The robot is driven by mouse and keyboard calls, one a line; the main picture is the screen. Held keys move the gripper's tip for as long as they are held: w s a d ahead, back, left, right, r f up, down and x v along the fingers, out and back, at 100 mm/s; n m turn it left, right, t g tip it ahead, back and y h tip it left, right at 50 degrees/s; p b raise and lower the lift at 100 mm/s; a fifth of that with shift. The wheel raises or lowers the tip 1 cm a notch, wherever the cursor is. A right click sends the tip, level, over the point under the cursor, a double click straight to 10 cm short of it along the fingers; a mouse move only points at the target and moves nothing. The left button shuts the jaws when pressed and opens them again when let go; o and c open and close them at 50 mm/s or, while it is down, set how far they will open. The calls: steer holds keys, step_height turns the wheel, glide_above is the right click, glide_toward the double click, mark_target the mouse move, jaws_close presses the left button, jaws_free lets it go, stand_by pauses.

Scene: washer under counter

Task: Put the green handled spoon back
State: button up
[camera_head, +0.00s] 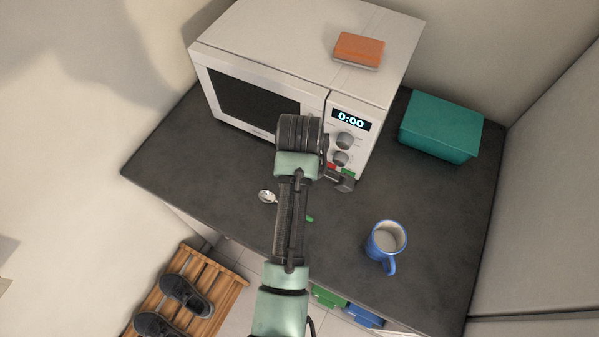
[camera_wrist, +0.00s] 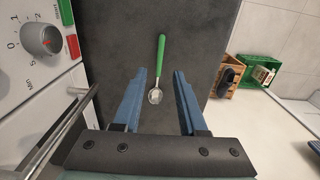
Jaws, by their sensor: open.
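The green-handled spoon lies flat on the dark counter. In the head view its metal bowl (camera_head: 266,196) and the green handle tip show, with its middle hidden behind my arm. In the wrist view the whole spoon (camera_wrist: 160,60) shows, green handle away from me and bowl between my fingers as seen from above. My gripper (camera_wrist: 159,74) is open, with blue fingers on either side of the spoon's line and nothing held. The fingers look above the counter; the exact height is unclear. My arm mostly hides the gripper in the head view.
A white microwave (camera_head: 358,100) stands behind, with an orange sponge-like block (camera_head: 359,49) on top. A teal box (camera_head: 439,126) and blue mug (camera_head: 387,241) are to the right. Green (camera_head: 329,297) and blue (camera_head: 362,315) items show below the front edge. Shoes (camera_head: 185,297) sit on a slatted rack.

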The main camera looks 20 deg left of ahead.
step_height(320, 180, up, 4)
steer(key=shift+r, duration=0.25)
stand_by(0.5)
